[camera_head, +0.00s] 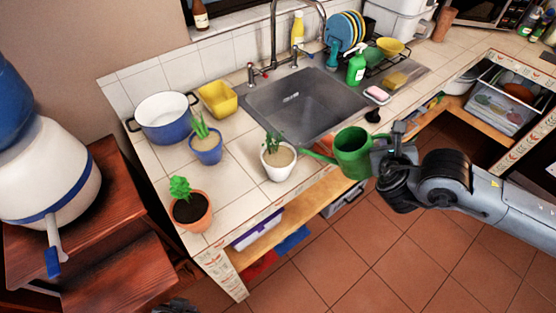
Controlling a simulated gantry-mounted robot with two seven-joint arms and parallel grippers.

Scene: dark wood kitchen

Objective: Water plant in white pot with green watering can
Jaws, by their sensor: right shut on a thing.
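The white pot (276,171) with a small green plant and pale soil stands upright near the counter's front edge, in the middle of the view. The green watering can (352,155) is to its right, held in the air at the counter's front edge. Its thin spout reaches left toward the white pot, with the tip close to the pot's right side. My right gripper (388,152) is shut on the can at its right side; the arm hides the handle and grip. No water shows. My left gripper is not clearly visible.
A blue pot (206,153) and a terracotta pot (192,214) with plants stand left of the white pot. A large cooking pot (164,120) and yellow container (217,98) are behind. The sink (300,103) lies behind the white pot. Open tiled floor (385,255) is in front.

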